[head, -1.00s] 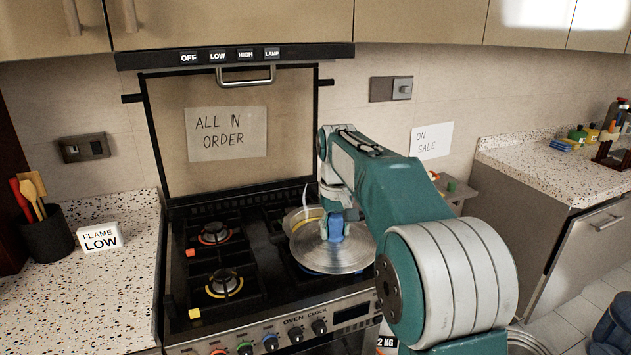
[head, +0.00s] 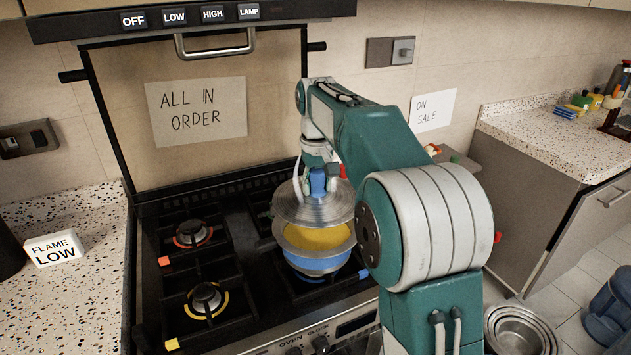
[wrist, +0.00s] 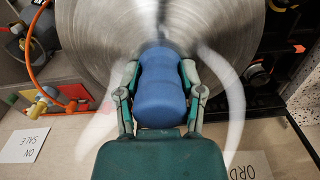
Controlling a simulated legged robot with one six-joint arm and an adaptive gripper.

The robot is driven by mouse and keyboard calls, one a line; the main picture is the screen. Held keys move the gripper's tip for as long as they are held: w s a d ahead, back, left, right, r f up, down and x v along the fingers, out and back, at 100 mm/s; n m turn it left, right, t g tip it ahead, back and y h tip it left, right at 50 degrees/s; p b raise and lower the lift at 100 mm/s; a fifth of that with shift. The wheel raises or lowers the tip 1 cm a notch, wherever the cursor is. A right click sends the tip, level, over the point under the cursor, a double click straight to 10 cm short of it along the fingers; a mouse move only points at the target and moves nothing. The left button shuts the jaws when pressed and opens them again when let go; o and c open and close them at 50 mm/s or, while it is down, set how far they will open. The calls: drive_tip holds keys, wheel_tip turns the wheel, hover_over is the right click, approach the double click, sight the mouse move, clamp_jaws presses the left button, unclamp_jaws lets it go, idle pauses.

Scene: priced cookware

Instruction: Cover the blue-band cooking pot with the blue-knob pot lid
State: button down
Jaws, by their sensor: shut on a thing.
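The blue-knob pot lid (head: 296,208) is a round metal disc with a tall blue knob (wrist: 161,88). My gripper (head: 319,181) is shut on the knob. In the head view the lid hangs above the back part of the blue-band cooking pot (head: 315,264), leaving the pot's front open. Yellow contents (head: 318,238) show inside the pot, which stands on the right side of the stove. In the wrist view the lid (wrist: 100,40) fills the upper middle and hides most of what lies beyond. The pot cannot be made out there.
The stove's left burners (head: 206,298) are bare, with orange and yellow markers beside them. A "FLAME LOW" block (head: 54,249) stands on the left counter. The oven handle-like bar (head: 214,45) and hood are above the back. Nested metal bowls (head: 520,330) sit low at the right.

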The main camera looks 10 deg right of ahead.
drive_tip(key=shift+f, duration=0.1)
drive_tip(key=shift+f, duration=2.3)
drive_tip(key=shift+f, duration=0.1)
drive_tip(key=shift+f, duration=0.8)
drive_tip(key=shift+f, duration=0.35)
idle(0.4)
drive_tip(key=shift+c, duration=0.7)
unclamp_jaws()
drive_tip(key=shift+o, duration=0.7)
